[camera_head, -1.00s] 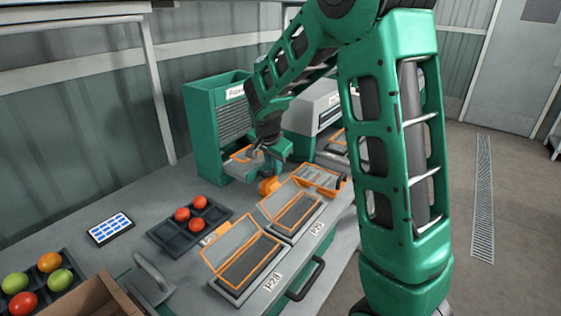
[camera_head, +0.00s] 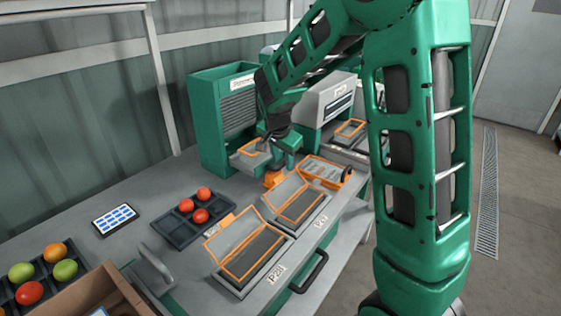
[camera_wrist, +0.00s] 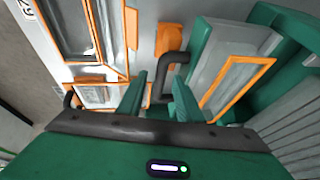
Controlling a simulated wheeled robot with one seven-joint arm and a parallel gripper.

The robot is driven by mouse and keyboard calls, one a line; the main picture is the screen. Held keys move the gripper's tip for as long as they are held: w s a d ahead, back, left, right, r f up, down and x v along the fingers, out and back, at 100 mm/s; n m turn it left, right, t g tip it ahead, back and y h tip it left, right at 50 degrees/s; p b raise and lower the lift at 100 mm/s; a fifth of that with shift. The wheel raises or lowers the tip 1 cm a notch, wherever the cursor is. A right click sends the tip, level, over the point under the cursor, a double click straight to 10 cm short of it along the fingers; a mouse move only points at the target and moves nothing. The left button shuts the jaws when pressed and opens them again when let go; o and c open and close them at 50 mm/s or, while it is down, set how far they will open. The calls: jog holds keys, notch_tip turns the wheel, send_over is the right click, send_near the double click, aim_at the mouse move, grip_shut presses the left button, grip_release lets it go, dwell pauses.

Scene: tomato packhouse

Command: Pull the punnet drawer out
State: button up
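The punnet drawer (camera_head: 243,160) is a grey tray low in the front of the green dispenser (camera_head: 208,130). It juts out and an orange-rimmed punnet (camera_head: 254,147) lies in it. In the wrist view the drawer front (camera_wrist: 205,62) is right of centre, with a dark bent handle (camera_wrist: 174,57) on its near side. My gripper (camera_wrist: 158,98) is open, its two green fingers apart, with part of the handle showing between and beyond them. Whether the fingers touch the handle I cannot tell. In the head view my wrist partly hides the handle.
Open orange-rimmed punnets stand on scales (camera_head: 240,290) along the table's front. A dark tray (camera_head: 182,240) holds red tomatoes. A tablet (camera_head: 115,219), a cardboard box (camera_head: 130,295) and another tomato tray (camera_head: 42,295) are at left. A grey machine (camera_head: 328,98) stands beyond my gripper.

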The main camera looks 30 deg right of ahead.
jog(key=v, duration=1)
jog(key=shift+r, duration=0.2)
jog(key=shift+a, duration=0.1)
jog(key=s+d+n+g, duration=0.1)
jog(key=s+d, duration=0.3)
jog(key=s, duration=0.4)
jog(key=s+d+n+g, duration=0.1)
jog(key=s+d, duration=0.4)
jog(key=s, duration=0.2)
jog(key=s+f+n+g+y, duration=0.1)
jog(key=s+f+n, duration=0.1)
jog(key=s, duration=0.8)
jog(key=s+f+n+g+y, duration=0.1)
jog(key=s+f+n+y, duration=0.1)
jog(key=s, duration=0.8)
jog(key=shift+f+n, duration=0.2)
jog(key=shift+n, duration=0.1)
jog(key=shift+a, duration=0.15)
